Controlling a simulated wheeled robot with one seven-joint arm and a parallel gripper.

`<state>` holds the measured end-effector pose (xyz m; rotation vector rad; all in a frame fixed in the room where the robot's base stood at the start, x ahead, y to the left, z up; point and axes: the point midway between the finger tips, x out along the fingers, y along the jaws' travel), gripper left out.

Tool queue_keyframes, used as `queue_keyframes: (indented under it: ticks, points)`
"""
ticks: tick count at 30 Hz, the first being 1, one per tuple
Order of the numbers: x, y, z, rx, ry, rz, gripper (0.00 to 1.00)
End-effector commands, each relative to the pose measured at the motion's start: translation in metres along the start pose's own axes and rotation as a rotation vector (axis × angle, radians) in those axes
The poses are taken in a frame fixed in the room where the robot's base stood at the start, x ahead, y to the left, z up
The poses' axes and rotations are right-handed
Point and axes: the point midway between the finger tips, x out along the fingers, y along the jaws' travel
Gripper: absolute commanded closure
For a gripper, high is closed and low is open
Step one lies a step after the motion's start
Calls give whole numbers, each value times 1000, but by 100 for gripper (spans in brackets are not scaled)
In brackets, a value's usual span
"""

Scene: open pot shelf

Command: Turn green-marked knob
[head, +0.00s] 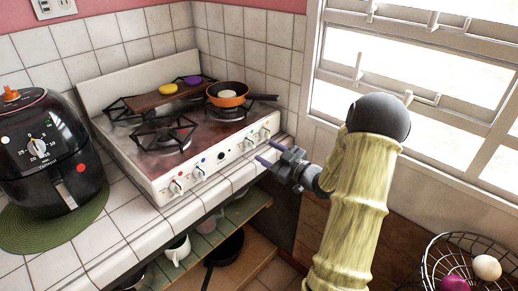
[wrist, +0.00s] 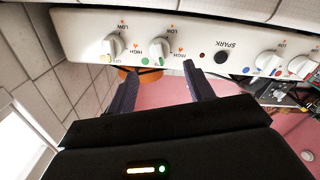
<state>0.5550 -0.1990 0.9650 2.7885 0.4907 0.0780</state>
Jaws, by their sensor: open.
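The green-marked knob (wrist: 159,51) is a white knob with green marks on the stove's white front panel. It is second from the left in the wrist view and also shows near the panel's right end in the head view (head: 249,144). My gripper (head: 269,153) is open and empty in front of the panel, a short way from the knobs. In the wrist view the two dark fingers of my gripper (wrist: 158,74) point at the panel, with the green-marked knob between their directions. I cannot tell the exact gap to the knob.
An orange pan (head: 228,95) sits on the stove. A wire basket (head: 430,262) stands lower right.

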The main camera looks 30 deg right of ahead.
Motion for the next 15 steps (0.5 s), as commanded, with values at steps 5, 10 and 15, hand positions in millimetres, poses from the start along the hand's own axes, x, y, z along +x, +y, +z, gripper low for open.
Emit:
queue_keyframes:
  ticks: [5, 10, 15]
  points:
    - [-38, 1, 1, 0, -3, 3, 48]
    - [-72, 1, 1, 0, -3, 4, 48]
    - [-98, 1, 1, -1, -3, 3, 48]
